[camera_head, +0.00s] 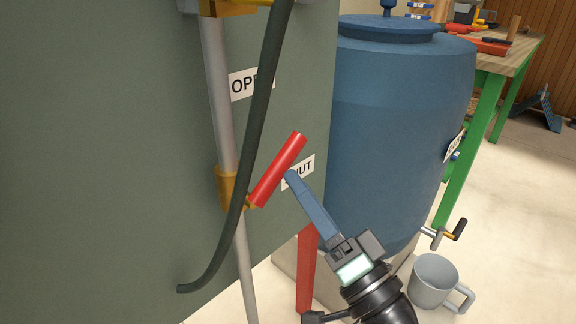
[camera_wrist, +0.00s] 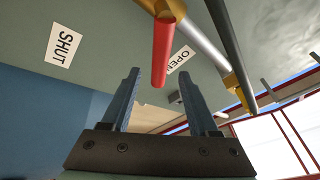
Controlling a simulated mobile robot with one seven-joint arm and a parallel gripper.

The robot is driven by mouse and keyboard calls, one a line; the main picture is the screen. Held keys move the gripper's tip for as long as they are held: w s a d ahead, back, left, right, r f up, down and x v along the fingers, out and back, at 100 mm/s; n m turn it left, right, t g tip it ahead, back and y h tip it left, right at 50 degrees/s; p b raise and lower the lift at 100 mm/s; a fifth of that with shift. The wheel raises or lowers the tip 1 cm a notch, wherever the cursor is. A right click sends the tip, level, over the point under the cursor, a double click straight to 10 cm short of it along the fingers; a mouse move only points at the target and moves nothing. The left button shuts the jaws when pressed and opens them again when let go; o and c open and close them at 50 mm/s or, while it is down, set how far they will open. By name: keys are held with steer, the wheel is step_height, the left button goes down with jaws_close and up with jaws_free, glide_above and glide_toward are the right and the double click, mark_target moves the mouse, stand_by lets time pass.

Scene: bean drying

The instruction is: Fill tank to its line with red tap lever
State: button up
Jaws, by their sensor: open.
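The red tap lever (camera_head: 278,170) sits on a brass valve (camera_head: 228,187) on a grey pipe and slants up to the right. A SHUT label (camera_head: 300,170) is beside it and an OPEN label (camera_head: 250,83) is above. My gripper (camera_head: 291,176) is open, with its fingertips close to the lever. In the wrist view, the lever (camera_wrist: 162,52) points at the gap between my two fingers (camera_wrist: 160,77); I cannot tell whether they touch it. A large blue lidded tank (camera_head: 400,120) stands behind on the right; I see no fill line on it.
A dark hose (camera_head: 255,130) hangs in front of the pipe, close to the lever. A grey mug (camera_head: 434,280) stands on the floor below a small tap (camera_head: 440,236). A green-legged workbench (camera_head: 484,130) with tools is at the back right.

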steer(key=v, duration=0.7)
stand_by(1.4)
